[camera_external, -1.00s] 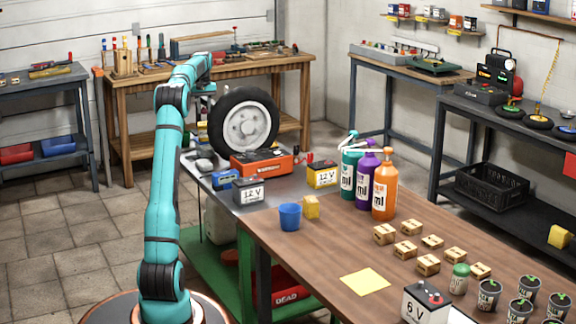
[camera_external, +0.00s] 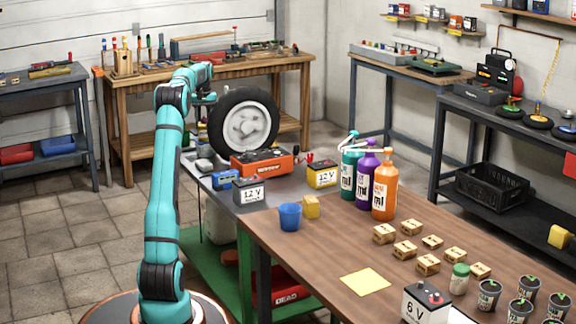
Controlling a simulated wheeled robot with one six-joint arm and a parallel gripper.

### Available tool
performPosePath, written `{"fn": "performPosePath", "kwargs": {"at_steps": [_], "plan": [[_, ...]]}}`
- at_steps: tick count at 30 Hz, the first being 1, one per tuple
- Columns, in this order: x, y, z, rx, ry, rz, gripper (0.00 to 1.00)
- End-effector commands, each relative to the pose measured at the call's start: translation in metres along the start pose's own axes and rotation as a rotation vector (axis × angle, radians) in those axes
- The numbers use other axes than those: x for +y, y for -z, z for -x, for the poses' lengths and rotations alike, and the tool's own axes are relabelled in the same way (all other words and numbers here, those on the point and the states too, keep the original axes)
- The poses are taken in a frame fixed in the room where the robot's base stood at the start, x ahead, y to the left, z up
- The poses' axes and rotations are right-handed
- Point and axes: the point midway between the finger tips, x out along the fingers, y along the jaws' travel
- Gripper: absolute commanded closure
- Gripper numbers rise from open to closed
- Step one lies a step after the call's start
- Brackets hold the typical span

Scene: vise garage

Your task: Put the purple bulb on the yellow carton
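A small yellow carton (camera_external: 311,207) stands on the bench, just right of a blue cup (camera_external: 289,216). I cannot make out a purple bulb anywhere; the clear purple thing is a bottle (camera_external: 365,180) standing between a teal and an orange one. My gripper (camera_external: 205,98) is at the far end of my arm, beside the upper left of the tire in the picture. It is well away from the yellow carton. Its fingers are too small and too hidden to tell whether they are open or hold anything.
The tire (camera_external: 243,120) stands behind an orange charger (camera_external: 265,163) and several batteries. The teal (camera_external: 350,170) and orange bottles (camera_external: 384,190) stand tall right of the carton. Small cardboard boxes (camera_external: 428,264) and pots crowd the right. The wood (camera_external: 310,245) before the carton is clear.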

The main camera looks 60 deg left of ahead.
Motion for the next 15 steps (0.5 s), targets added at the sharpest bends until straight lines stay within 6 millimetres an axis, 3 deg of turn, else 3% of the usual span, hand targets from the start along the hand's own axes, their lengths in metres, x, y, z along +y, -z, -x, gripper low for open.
{"fn": "performPosePath", "kwargs": {"at_steps": [8,15], "plan": [[0.0,0.0,0.004,0.0,0.0,0.0,0.48],[0.0,0.001,0.039,0.003,-0.001,0.0,0.48]]}}
